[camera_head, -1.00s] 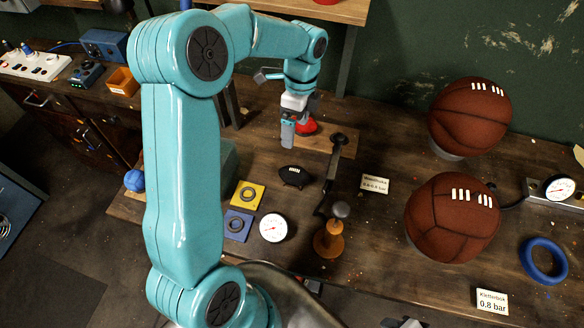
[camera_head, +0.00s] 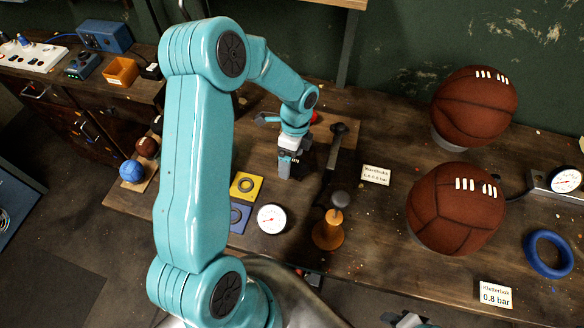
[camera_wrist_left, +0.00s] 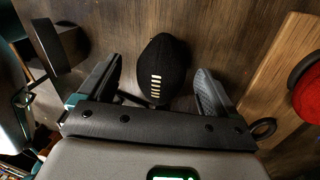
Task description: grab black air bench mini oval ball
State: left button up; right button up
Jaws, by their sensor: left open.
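The black mini oval ball (camera_wrist_left: 163,66) with white laces lies on the dark wooden bench in the left wrist view. My left gripper (camera_wrist_left: 160,88) is open, with one finger on each side of the ball's near end and a gap visible on both sides. In the head view my left gripper (camera_head: 288,168) points down over the bench and largely hides the ball. A grey part at the bottom edge of the head view may be my right gripper (camera_head: 404,320); its jaws cannot be made out.
A black-handled lever tool (camera_head: 338,133) and an orange-based stand (camera_head: 328,235) are right of the gripper. Yellow (camera_head: 247,186) and blue pads and a round gauge (camera_head: 271,218) lie nearer. Two large brown balls (camera_head: 456,208) sit at right. A red object (camera_wrist_left: 308,85) is on a wooden board.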

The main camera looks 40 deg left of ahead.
pick_arm(q)
jog(key=shift+w+d+f, duration=0.1)
jog(key=shift+f, duration=0.6)
jog(key=shift+w+d, duration=0.1)
jog(key=shift+w, duration=0.05)
jog(key=shift+s+r, duration=0.2)
jog(key=c, duration=0.4)
jog(key=shift+s, duration=0.15)
jog(key=c, duration=0.5)
jog(key=shift+c, duration=1.3)
jog(key=shift+w, duration=0.25)
jog(key=shift+s+r, duration=0.1)
jog(key=shift+r, duration=0.05)
notch_tip(320, 180, up, 20)
jog(key=b, duration=0.2)
pick_arm(e)
notch_tip(320, 180, down, 3)
jog(key=shift+w+d, duration=0.1)
jog(key=shift+w, duration=0.05)
